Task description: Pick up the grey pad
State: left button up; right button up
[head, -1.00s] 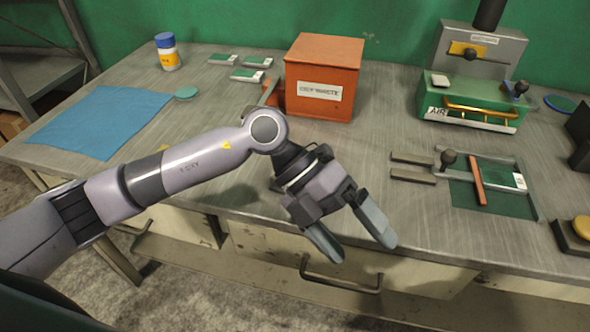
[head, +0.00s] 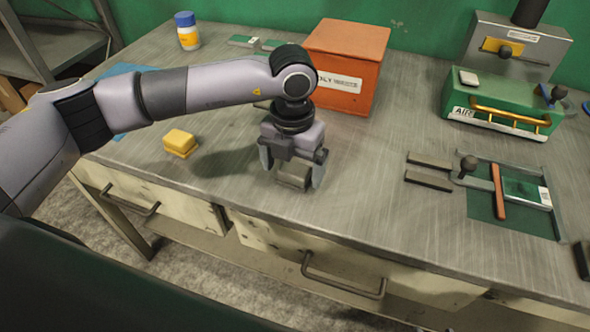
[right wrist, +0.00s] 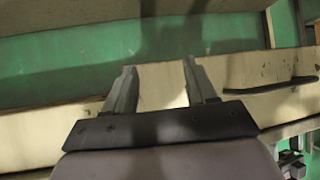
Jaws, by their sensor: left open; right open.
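The grey pad (head: 292,178) is a small block on the metal bench, near the middle of the head view. My left gripper (head: 292,172) points down over it, one finger on each side. Its jaws are open, and I cannot tell whether a finger touches the pad. The gripper body hides part of the pad's far side. My right gripper (right wrist: 160,82) shows in the right wrist view with its two fingers apart and nothing between them. It is not visible in the head view.
A yellow block (head: 181,143) lies left of the left gripper. An orange box (head: 347,60) stands close behind it. Dark bars (head: 429,181), a green fixture (head: 520,190) and a green press (head: 500,103) are at right. The bench front is clear.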

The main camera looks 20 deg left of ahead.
aim_at(293, 171)
pick_arm(q)
jog(key=shift+f, duration=0.9)
jog(key=c, duration=1.1)
jog(key=shift+c, duration=0.2)
jog(key=shift+r, duration=0.15)
notch_tip(293, 171, up, 20)
jog(key=b, duration=0.1)
